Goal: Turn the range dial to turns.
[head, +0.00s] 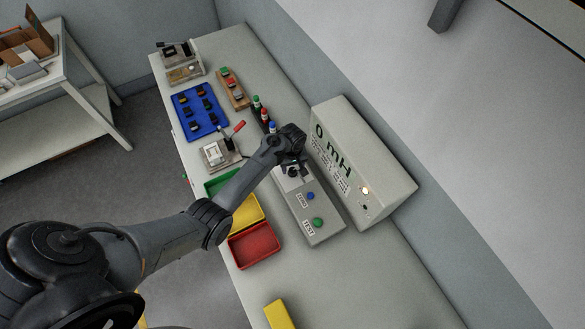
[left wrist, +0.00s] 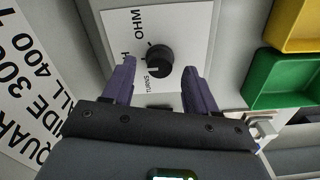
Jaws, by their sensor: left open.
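The range dial (left wrist: 160,60) is a round black knob on a white label plate (left wrist: 186,22) in the left wrist view. The plate reads OHM, a partly hidden H label, and TURNS. A pale mark shows at the knob's left side, but I cannot tell its exact pointing. My left gripper (left wrist: 160,72) is open, with one finger on each side of the knob and visible gaps to it. In the head view, the left gripper (head: 292,167) is over the far end of the grey control box (head: 326,231) and mostly hides the dial. My right gripper is not in view.
A large meter (head: 376,169) reading "0 mH" stands beside the control box. The box has a blue button (head: 310,196) and a green button (head: 318,222). Green, yellow and red trays (head: 255,246) lie along the bench's left edge. A yellow block (head: 280,315) lies nearer.

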